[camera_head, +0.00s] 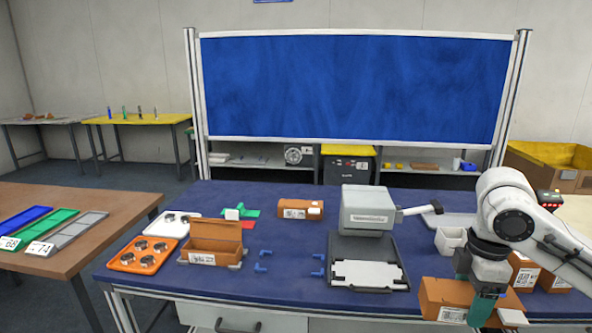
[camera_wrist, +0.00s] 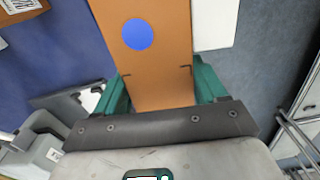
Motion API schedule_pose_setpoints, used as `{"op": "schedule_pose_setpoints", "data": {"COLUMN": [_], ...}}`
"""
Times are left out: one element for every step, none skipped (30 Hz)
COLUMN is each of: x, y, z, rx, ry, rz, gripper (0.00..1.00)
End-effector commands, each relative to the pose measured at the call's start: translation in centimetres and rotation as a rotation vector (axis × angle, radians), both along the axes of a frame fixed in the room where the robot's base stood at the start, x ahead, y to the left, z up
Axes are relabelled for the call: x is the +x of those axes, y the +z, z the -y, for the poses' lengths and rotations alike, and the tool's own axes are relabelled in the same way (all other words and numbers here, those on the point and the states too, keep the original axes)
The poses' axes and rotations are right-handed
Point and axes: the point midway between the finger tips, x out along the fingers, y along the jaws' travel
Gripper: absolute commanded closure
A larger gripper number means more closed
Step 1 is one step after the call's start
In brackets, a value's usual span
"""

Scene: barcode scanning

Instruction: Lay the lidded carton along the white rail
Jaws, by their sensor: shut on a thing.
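My gripper (camera_head: 484,308) is shut on an orange-brown carton (camera_head: 445,293) at the right front of the blue table. The carton has a white barcode label on its front. In the wrist view the carton (camera_wrist: 150,70) lies between the green fingers, with a round blue sticker on its face. A white flat piece (camera_head: 513,317) shows beside the carton, and in the wrist view too (camera_wrist: 215,22); I cannot tell whether they touch. Another brown carton (camera_head: 215,236) with a raised back panel and a label stands at the left. No piece is clearly recognisable as the white rail.
A grey scanner-like device (camera_head: 368,210) stands mid-table behind a black stand with a white plate (camera_head: 368,274). An orange tray (camera_head: 145,254) and a small carton (camera_head: 299,209) are further left. More cartons (camera_head: 524,272) stand behind my gripper. Blue corner pieces (camera_head: 262,267) mark bare table.

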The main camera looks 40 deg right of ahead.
Motion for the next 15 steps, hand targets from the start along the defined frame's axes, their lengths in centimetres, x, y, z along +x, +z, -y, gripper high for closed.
{"op": "schedule_pose_setpoints", "data": {"x": [0.6, 1.0, 1.4, 1.8, 2.1, 2.7, 3.1, 3.5, 4.2, 4.7, 5.2, 6.1, 6.6, 7.4, 8.2], "y": [-0.6, -0.9, -1.4, -1.7, -2.1, -2.7, -3.1, -3.4, -4.2, -4.7, -5.3, -6.1, -6.7, -7.4, -8.3], "z": [-0.9, -1.4, -2.1, -2.6, -3.1, -3.9, -4.5, -5.1, -6.1, -6.8, -7.6, -8.8, -9.7, -10.7, -12.1], "rx": [0.001, 0.002, 0.002, 0.002, 0.003, 0.002, 0.003, 0.002, 0.005, 0.004, 0.005, 0.005, 0.007, 0.007, 0.007], "ry": [-0.007, -0.016, -0.028, -0.036, -0.044, -0.057, -0.067, -0.079, -0.094, -0.107, -0.119, -0.137, -0.152, -0.168, -0.191], "rz": [0.002, 0.001, 0.001, 0.001, 0.0, 0.001, 0.0, 0.001, 0.0, 0.0, 0.0, 0.0, -0.001, -0.001, -0.002], "gripper": [0.59, 0.59, 0.59, 0.59, 0.59, 0.59, 0.59, 0.59, 0.59, 0.59, 0.59, 0.59, 0.59, 0.59, 0.59]}}
